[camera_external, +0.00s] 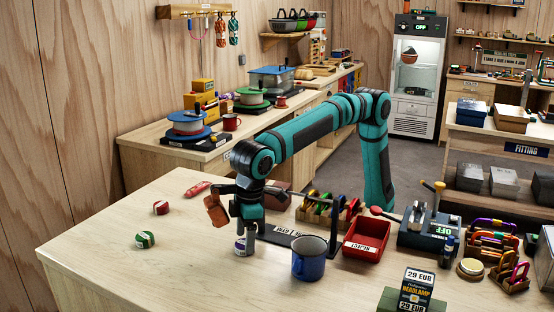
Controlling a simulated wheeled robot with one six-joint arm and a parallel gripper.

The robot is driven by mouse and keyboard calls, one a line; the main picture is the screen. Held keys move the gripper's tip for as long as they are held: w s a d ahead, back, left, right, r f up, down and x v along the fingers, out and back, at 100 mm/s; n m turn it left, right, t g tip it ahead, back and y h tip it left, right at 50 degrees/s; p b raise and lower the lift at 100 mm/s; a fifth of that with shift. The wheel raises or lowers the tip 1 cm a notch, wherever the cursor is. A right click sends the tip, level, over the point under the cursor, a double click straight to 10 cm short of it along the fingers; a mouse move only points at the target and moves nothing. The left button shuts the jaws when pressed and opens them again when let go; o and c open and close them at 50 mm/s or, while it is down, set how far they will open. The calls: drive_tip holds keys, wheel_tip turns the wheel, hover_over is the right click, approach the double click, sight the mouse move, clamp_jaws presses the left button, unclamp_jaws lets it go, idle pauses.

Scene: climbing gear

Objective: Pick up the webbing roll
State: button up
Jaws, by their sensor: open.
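My gripper (244,238) points down over the light wooden table, near its middle. It is open. A small white and purple cylinder (243,248) stands upright directly below it, at the fingertips; I cannot tell whether they touch it. A small green and white roll (145,239) lies on the table to the left, well apart from my gripper. A red and white roll (161,207) lies a little behind that one. No label I can read shows which of these is the webbing roll.
A blue mug (308,258) stands to the right of my gripper, with a red tray (367,240) behind it. A dark stand (334,215) with a long rod reaches behind my gripper; a brown item (215,210) is close on the left. The table's front left is clear.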

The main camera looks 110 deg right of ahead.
drive_tip(key=shift+w+f, duration=0.1)
drive_tip(key=shift+f, duration=0.65)
drive_tip(key=c, duration=1.1)
wheel_tip(320, 180, up, 10)
drive_tip(key=shift+r, duration=0.1)
